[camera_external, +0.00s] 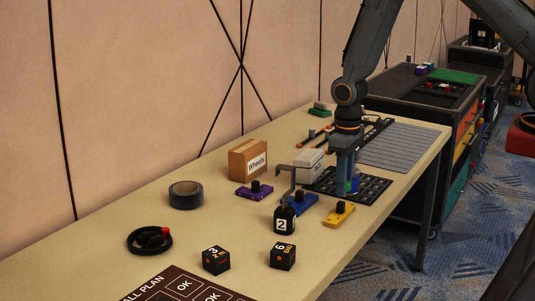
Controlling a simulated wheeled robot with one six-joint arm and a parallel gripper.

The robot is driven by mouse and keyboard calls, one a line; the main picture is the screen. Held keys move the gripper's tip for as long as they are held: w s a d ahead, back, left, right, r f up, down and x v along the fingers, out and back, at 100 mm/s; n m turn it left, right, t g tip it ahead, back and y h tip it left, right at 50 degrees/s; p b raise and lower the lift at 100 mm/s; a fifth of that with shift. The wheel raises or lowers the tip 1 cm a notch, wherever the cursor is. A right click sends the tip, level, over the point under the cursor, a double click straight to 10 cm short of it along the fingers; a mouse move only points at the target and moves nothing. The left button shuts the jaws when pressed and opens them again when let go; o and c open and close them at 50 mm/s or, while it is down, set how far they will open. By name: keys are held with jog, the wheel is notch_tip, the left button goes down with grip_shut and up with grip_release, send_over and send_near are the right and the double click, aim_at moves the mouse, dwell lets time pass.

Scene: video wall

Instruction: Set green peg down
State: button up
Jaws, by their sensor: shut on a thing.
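A green peg (354,184) shows only as a small patch of green at the lower end of my gripper (347,187). My gripper points straight down over a black board with a grid of pale markings (372,190). It is shut on the green peg, and the fingers hide most of it. I cannot tell whether the peg touches the board. A little blue shows beside the green.
A Wheels box (248,160), purple block (254,191) and tape roll (186,195) stand left. The front-right table edge is close.

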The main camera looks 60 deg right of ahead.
jog(key=shift+w+r+b, duration=0.25)
jog(key=shift+w+b, duration=0.5)
jog(key=shift+w, duration=0.1)
jog(key=shift+w+r+b, duration=0.2)
jog(key=shift+w+b, duration=0.5)
jog(key=shift+w, duration=0.1)
jog(key=shift+w+r+b, duration=0.25)
jog(key=shift+w+b, duration=0.5)
jog(key=shift+w, duration=0.1)
jog(key=m+b, duration=0.4)
jog(key=b, duration=0.2)
send_over(263, 203)
jog(key=shift+m, duration=0.3)
jog(key=shift+f+p, duration=1.55)
jog(key=shift+f, duration=2.75)
jog(key=shift+f, duration=0.2)
jog(key=o, duration=1)
